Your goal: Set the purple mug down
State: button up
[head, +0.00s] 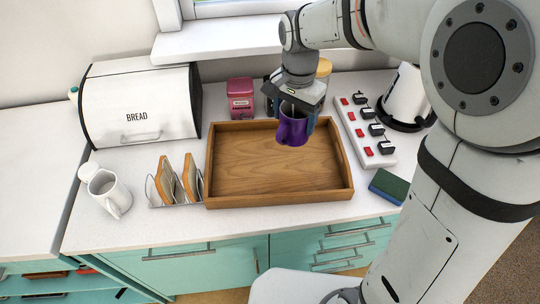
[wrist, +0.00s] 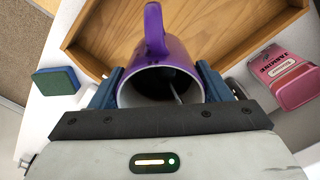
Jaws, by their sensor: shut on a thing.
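The purple mug (head: 292,129) is held in my gripper (head: 295,112) over the back right part of the wooden tray (head: 279,197). In the wrist view the purple mug (wrist: 168,62) sits between the two blue fingers of my gripper (wrist: 162,88), which are shut on its sides. Its mouth faces the wrist camera, its handle points away, and something thin shows inside it. It looks upright or nearly so in the head view. I cannot tell its exact height above the tray. The tray is otherwise empty.
A pink tin (head: 240,98) stands behind the tray. A toast rack (head: 176,187) and white jug (head: 109,193) are to its left, below the bread bin (head: 140,105). A power strip (head: 367,132), kettle (head: 405,98) and sponge (head: 389,186) are to its right.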

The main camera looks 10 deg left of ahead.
jog(key=w+d+m, duration=0.1)
jog(key=w+d, duration=0.3)
jog(key=shift+s+a+f+p, duration=0.1)
jog(key=shift+f+p, duration=0.45)
jog(key=shift+f, duration=1.9)
jog(key=shift+s+a+f+p, duration=0.1)
jog(key=shift+f+p, duration=0.45)
jog(key=shift+f, duration=1.85)
jog(key=shift+f, duration=0.1)
jog(key=o, duration=1.3)
